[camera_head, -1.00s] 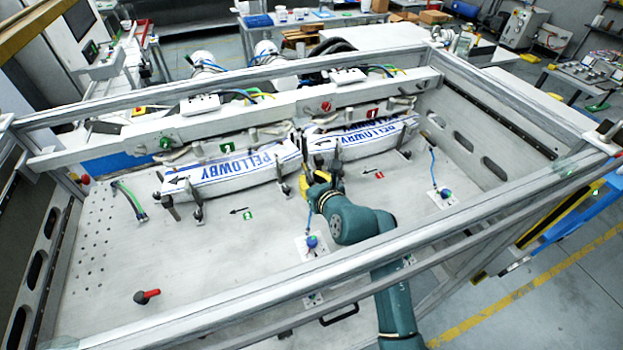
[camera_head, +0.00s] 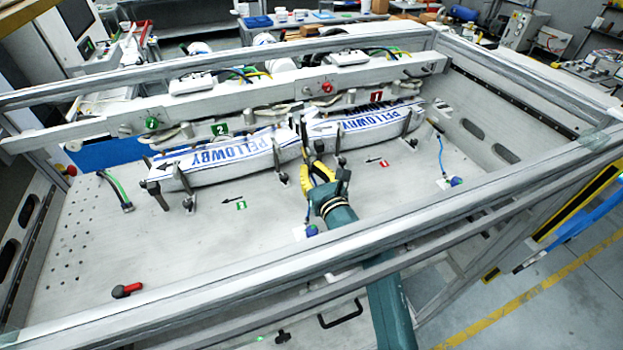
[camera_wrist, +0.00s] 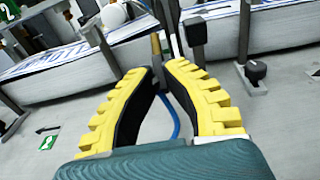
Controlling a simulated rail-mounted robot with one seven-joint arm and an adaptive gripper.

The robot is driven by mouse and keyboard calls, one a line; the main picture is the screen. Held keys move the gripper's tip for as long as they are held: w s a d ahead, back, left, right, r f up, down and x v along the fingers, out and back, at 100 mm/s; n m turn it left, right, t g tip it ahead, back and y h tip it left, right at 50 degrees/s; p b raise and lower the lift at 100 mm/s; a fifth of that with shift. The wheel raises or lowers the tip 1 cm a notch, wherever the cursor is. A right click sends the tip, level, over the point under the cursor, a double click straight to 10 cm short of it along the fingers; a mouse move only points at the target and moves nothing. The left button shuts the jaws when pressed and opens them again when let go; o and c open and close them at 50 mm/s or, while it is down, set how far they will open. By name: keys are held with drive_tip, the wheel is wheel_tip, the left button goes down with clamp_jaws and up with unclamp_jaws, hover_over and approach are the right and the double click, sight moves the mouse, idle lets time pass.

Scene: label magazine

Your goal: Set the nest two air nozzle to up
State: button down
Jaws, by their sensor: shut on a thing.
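The nest two air nozzle is mostly hidden by my gripper. Its blue hose (camera_wrist: 172,115) shows between my fingers in the wrist view, and a brass-coloured tip (camera_wrist: 156,45) shows just beyond them. Its blue base (camera_head: 311,230) sits on the plate left of my wrist in the head view. My gripper (camera_wrist: 166,70) has its yellow-backed fingers closed together at the tips around the nozzle; it also shows in the head view (camera_head: 319,168), in front of the gap between the two nests. I cannot tell the nozzle's exact tilt.
A PELLOWBY label stack (camera_head: 220,162) lies in nest two, left, and another (camera_head: 365,123) in nest one, right. Upright dark posts stand close around my fingers. A second blue-hosed nozzle (camera_head: 441,155) stands right. A red-handled lever (camera_head: 127,290) lies front left. Frame rails cross the foreground.

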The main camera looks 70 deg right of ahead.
idle(0.3)
drive_tip(key=c, duration=1.1)
unclamp_jaws()
drive_tip(key=v, duration=1.2)
